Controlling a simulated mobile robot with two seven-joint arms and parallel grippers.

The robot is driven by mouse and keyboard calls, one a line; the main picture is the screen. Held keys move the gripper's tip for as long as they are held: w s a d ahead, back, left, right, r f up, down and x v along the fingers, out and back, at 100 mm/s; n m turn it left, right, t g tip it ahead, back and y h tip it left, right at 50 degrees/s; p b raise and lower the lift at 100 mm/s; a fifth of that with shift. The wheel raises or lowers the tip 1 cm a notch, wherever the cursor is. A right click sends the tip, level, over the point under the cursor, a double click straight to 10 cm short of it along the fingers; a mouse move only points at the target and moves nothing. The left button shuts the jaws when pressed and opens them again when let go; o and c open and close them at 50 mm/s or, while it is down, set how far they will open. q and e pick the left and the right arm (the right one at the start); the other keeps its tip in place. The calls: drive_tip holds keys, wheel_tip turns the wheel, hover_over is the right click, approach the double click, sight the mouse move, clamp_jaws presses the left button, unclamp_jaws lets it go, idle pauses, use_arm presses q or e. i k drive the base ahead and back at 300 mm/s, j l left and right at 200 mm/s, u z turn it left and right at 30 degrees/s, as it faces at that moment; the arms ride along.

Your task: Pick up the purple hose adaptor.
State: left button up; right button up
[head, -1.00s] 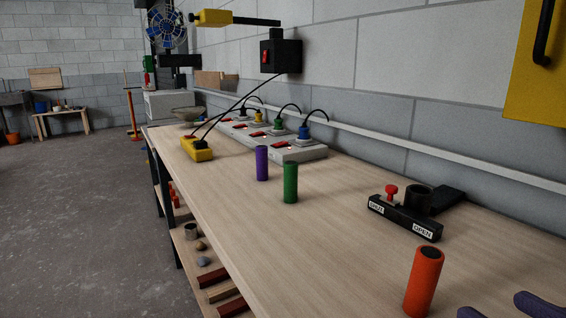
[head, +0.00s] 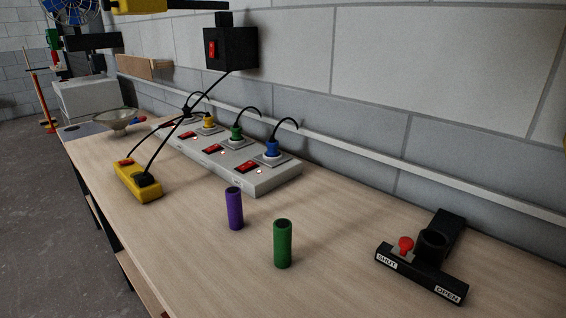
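The purple hose adaptor (head: 234,209) is an upright cylinder on the wooden workbench (head: 185,235), near the middle of the head view. A green cylinder (head: 283,244) of similar shape stands upright just in front and to the right of it, with a small gap between them. Neither of my grippers shows in this view.
A grey power strip (head: 243,180) with plugs and red switches lies behind the adaptor. A yellow box (head: 138,181) with a cable sits to the left. A black fixture (head: 428,262) with a red knob and SHUT and OPEN labels is at right. Bare bench lies between.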

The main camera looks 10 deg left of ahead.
sight(232, 193)
drive_tip(key=i+j+z, duration=0.3)
drive_tip(key=j, duration=0.3)
drive_tip(key=i+j+z, duration=0.25)
drive_tip(key=j, duration=0.4)
drive_tip(key=i+j+z, duration=0.15)
drive_tip(key=j+z, duration=0.15)
drive_tip(key=j, duration=0.4)
drive_tip(key=i+j+z, duration=0.1)
drive_tip(key=j+z, duration=0.2)
drive_tip(key=j, duration=0.45)
drive_tip(key=j+z, duration=0.25)
drive_tip(key=j, duration=0.5)
